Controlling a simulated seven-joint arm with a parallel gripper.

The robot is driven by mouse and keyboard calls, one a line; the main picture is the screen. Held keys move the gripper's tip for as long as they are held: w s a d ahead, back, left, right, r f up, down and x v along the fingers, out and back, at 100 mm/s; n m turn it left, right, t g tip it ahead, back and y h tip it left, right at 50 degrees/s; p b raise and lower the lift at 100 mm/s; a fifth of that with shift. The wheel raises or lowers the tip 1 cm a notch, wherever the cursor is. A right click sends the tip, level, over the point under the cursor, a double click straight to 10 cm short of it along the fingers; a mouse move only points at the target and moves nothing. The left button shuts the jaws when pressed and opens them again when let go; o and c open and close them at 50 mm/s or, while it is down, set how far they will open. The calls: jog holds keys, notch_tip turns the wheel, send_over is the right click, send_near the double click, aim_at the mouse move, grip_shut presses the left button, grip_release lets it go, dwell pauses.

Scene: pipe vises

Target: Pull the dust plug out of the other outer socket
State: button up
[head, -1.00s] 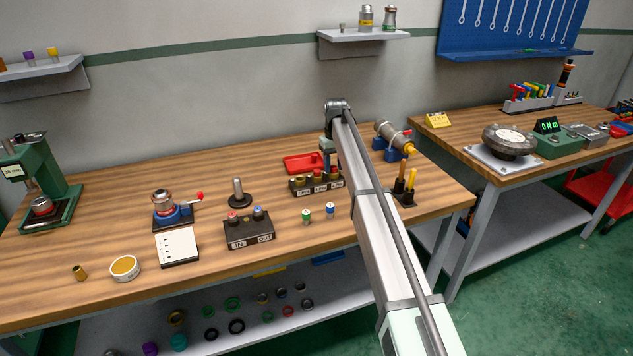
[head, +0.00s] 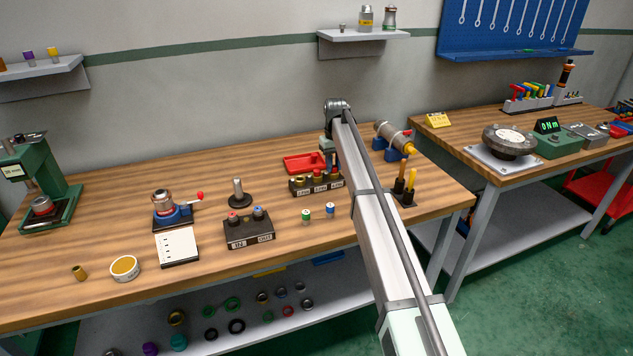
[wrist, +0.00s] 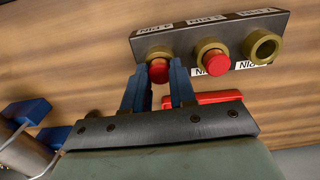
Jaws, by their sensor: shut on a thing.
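A dark socket block (head: 317,188) with three brass sockets stands near the back of the bench; it also fills the top of the wrist view (wrist: 180,36). In the wrist view, a red dust plug (wrist: 159,70) sits at the left outer socket (wrist: 153,52). My gripper (wrist: 160,74) is shut on this plug, one blue finger on each side. A second red plug (wrist: 217,63) sits in the middle socket. The right outer socket (wrist: 263,46) is open and empty.
A red tray (head: 300,162) lies behind the block; part of it shows beyond my gripper in the wrist view (wrist: 217,97). Two small capped cylinders (head: 318,213) stand in front.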

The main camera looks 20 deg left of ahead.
aim_at(334, 167)
jog(key=shift+r, duration=0.75)
grip_shut()
jog(key=shift+r, duration=1.8)
